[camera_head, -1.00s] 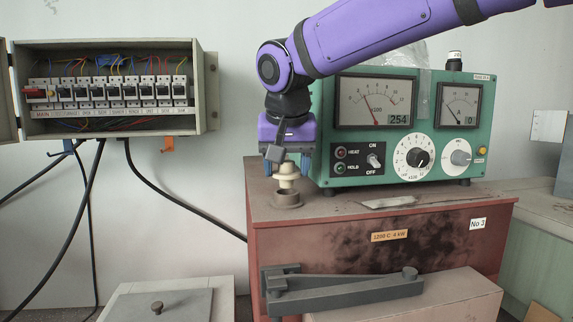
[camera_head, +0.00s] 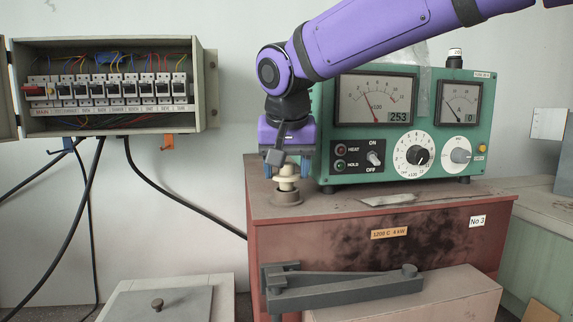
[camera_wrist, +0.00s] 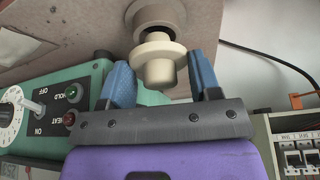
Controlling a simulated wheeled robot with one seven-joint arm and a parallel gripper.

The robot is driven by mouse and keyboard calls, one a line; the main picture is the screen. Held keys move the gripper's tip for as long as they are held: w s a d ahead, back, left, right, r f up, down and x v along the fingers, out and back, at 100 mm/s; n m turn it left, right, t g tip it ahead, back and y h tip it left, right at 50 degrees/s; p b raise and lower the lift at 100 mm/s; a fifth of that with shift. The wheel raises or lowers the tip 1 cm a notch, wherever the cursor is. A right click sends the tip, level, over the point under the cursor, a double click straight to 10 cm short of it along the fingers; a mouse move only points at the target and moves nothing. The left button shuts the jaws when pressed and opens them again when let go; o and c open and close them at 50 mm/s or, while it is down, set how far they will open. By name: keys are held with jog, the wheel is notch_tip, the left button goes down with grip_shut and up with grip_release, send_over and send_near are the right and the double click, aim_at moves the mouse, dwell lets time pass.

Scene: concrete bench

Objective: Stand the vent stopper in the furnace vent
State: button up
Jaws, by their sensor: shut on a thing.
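The vent stopper (camera_head: 287,171) is a small cream piece with a wide flange. My gripper (camera_head: 288,163) is shut on it and holds it over the furnace top. In the wrist view, the stopper (camera_wrist: 160,72) sits between the blue fingertips of my gripper (camera_wrist: 162,82), with the round vent collar (camera_wrist: 178,12) beyond. The stopper looks roughly upright and lined up with the vent. I cannot tell whether its lower end is inside the opening.
A green meter box (camera_head: 412,168) stands close right of my gripper on the red furnace (camera_head: 340,245). A flat grey scrap (camera_head: 388,199) lies in front of the box. An open breaker box (camera_head: 205,100) hangs on the wall at left.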

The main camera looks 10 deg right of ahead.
jog(key=shift+f, duration=1)
dwell(0.3)
jog(key=o, duration=1)
jog(key=shift+c, duration=0.2)
jog(key=d+v, duration=0.1)
jog(key=v, duration=0.9)
jog(key=s+d+f+n, duration=0.1)
jog(key=s+d+f, duration=1.4)
jog(key=s+d, duration=0.3)
jog(key=shift+s+d+f+n+t+y, duration=0.3)
jog(key=shift+d+t+y, duration=0.1)
jog(key=shift+d, duration=0.55)
